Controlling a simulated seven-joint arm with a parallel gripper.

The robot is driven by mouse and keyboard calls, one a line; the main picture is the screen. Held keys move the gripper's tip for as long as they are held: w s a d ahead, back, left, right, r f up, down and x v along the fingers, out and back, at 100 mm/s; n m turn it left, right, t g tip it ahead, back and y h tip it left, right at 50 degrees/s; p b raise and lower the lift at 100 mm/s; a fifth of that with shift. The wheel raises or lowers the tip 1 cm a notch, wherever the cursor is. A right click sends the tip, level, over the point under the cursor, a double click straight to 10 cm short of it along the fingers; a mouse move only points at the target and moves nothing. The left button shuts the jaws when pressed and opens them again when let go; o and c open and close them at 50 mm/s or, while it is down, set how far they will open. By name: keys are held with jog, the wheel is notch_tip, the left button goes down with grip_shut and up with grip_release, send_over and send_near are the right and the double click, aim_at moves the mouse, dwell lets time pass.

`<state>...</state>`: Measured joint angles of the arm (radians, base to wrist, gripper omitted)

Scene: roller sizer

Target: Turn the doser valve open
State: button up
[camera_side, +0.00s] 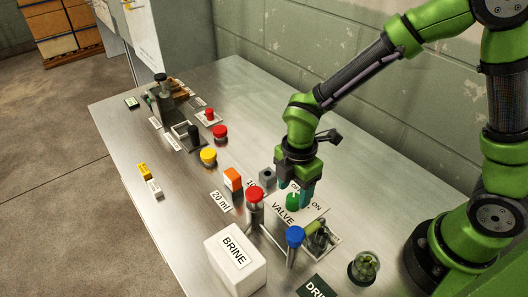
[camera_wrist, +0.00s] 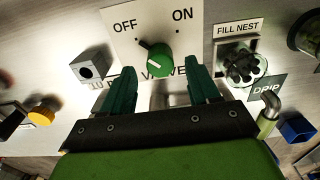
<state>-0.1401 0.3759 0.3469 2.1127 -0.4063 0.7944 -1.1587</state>
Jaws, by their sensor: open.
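The doser valve is a round green knob (camera_wrist: 160,61) on a white plate marked OFF, ON and VALVE (camera_wrist: 118,42). No contact shows, and I cannot tell whether the fingertips reach down beside the knob.
A grey block with a hole (camera_wrist: 91,63) stands left of the plate. The fill nest (camera_wrist: 241,65) and a blue-capped post (camera_side: 294,238) are close on the right. A red-capped post (camera_side: 254,196) and the white BRINE box (camera_side: 236,262) stand in front.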

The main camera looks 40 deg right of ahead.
aim_at(294, 197)
jog(key=shift+f, duration=1.7)
jog(key=c, duration=1)
jog(key=shift+c, duration=0.2)
